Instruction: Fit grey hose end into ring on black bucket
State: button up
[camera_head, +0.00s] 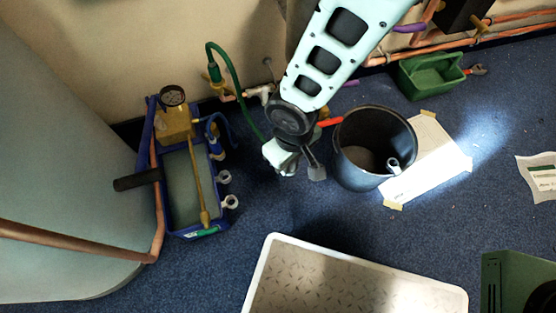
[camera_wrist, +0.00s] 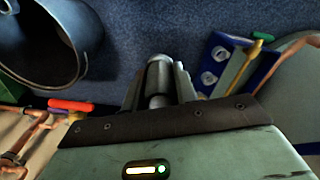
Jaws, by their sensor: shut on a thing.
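The black bucket (camera_head: 350,160) stands on the blue carpet in the head view, with a small pale grey ring (camera_head: 393,165) at its near right rim. The bucket also shows at the upper left of the wrist view (camera_wrist: 88,50), where I cannot make out the ring. My gripper (camera_head: 300,170) is left of the bucket, apart from it. In the wrist view my gripper (camera_wrist: 158,88) is shut on a grey cylindrical piece, apparently the grey hose end (camera_wrist: 158,76). A green hose (camera_head: 233,82) runs down behind my gripper; its join to the grey end is hidden.
A blue pump unit (camera_head: 205,233) with a gauge stands at the left. A red valve handle (camera_head: 330,122) is close behind the gripper. A white sheet (camera_head: 425,160) lies right of the bucket. A pale step plate (camera_head: 350,285) is in front. Carpet between is clear.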

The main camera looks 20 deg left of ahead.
jog(key=shift+w+d+m+p, duration=0.2)
jog(key=shift+w+d+m, duration=0.75)
jog(key=shift+w+d, duration=2.5)
jog(key=shift+w+d+m+p, duration=0.15)
jog(key=shift+w+d+m, duration=1.15)
jog(key=shift+d, duration=4)
jog(key=shift+w+d+m+p, duration=0.2)
jog(key=shift+w+d+m, duration=0.45)
jog(key=shift+w+d, duration=2.95)
notch_tip(320, 180, down, 6)
jog(key=s+d+b, duration=0.1)
jog(key=d+b, duration=0.1)
jog(key=b, duration=0.2)
jog(key=shift+d, duration=0.15)
jog(key=shift+s+f, duration=0.15)
jog(key=shift+f+b, duration=0.95)
jog(key=shift+f, duration=0.4)
jog(key=shift+f, duration=0.75)
jog(key=o, duration=1.1)
